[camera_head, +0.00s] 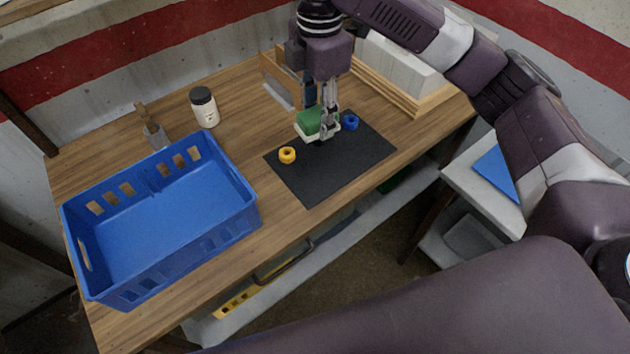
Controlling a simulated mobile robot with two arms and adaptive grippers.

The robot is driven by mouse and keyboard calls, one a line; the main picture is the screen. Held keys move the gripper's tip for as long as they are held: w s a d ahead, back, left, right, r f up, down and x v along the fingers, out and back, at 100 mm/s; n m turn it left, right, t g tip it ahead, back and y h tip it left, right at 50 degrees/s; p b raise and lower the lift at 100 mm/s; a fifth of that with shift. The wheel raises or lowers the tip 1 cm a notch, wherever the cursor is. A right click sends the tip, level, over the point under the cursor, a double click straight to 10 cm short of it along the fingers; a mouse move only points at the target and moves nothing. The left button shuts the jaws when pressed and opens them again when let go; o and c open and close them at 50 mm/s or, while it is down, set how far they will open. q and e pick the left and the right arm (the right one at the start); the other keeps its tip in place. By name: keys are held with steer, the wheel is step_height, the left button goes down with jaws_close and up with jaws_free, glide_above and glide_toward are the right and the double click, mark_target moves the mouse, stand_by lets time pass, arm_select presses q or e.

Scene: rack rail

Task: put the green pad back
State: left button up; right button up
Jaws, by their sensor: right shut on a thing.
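The green pad (308,121), with a pale cream layer along its underside, is over the far part of the black mat (322,179). My right gripper (325,132) points down and is shut on the pad; its fingers hide part of the pad's right side. I cannot tell whether the pad touches the mat. My left gripper is not in view.
A wooden-framed box (412,97) stands at back right.

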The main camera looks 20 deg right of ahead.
mark_target(316, 183)
steer(key=shift+w+a+r+n, duration=0.2)
steer(key=shift+w+n, duration=0.2)
steer(key=shift+n, duration=0.4)
steer(key=shift+f, duration=0.25)
step_height(316, 183, down, 19)
steer(key=shift+d+f+p, duration=0.1)
steer(key=shift+f+p, duration=0.1)
steer(key=shift+p, duration=0.9)
steer(key=shift+f, duration=0.15)
steer(key=o, duration=1)
step_height(316, 183, up, 12)
steer(key=shift+r+b, duration=0.2)
steer(key=shift+b, duration=1.05)
steer(key=shift+f, duration=0.1)
